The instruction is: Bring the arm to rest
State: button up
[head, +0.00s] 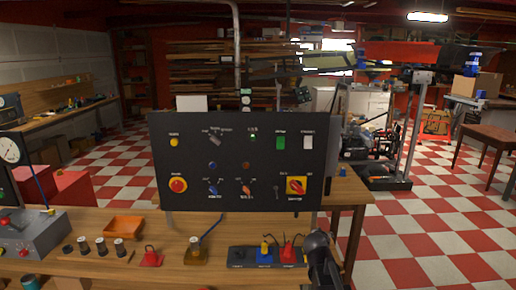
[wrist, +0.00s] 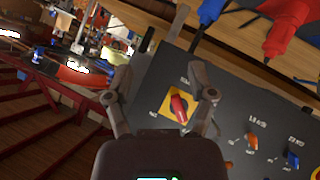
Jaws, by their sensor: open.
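My gripper (wrist: 158,78) is open in the wrist view, its two fingers spread apart with nothing held between them. Between the fingers in that view I see the red rotary switch (wrist: 179,106) on its yellow plate, on the black control panel (wrist: 228,122). I cannot tell how far the fingers are from the panel. In the head view the black panel (head: 232,140) stands upright on the workbench, with the red and yellow switch (head: 296,186) at its lower right. A dark part of my arm shows at the bottom, in front of the bench.
On the bench (head: 190,222) are an orange tray (head: 123,226), a small red block (head: 151,257), and a dark strip with blue and red plugs (head: 265,254). A grey gauge box (head: 38,235) stands at left. Checkered floor (head: 430,226) is open at right.

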jog(key=s+a+f+g+y+p, duration=0.1)
jog(key=s+a+f+g, duration=0.1)
jog(key=s, duration=0.5)
jog(key=s+a+f+m+g+y, duration=0.1)
jog(key=s+a+f+g+y, duration=0.1)
jog(key=s+g, duration=0.3)
jog(key=s+a+f+m+g+y+p, duration=0.1)
jog(key=s+a+f+g, duration=0.1)
jog(key=s, duration=0.9)
jog(key=shift+g+y+p, duration=0.3)
jog(key=shift+g, duration=0.6)
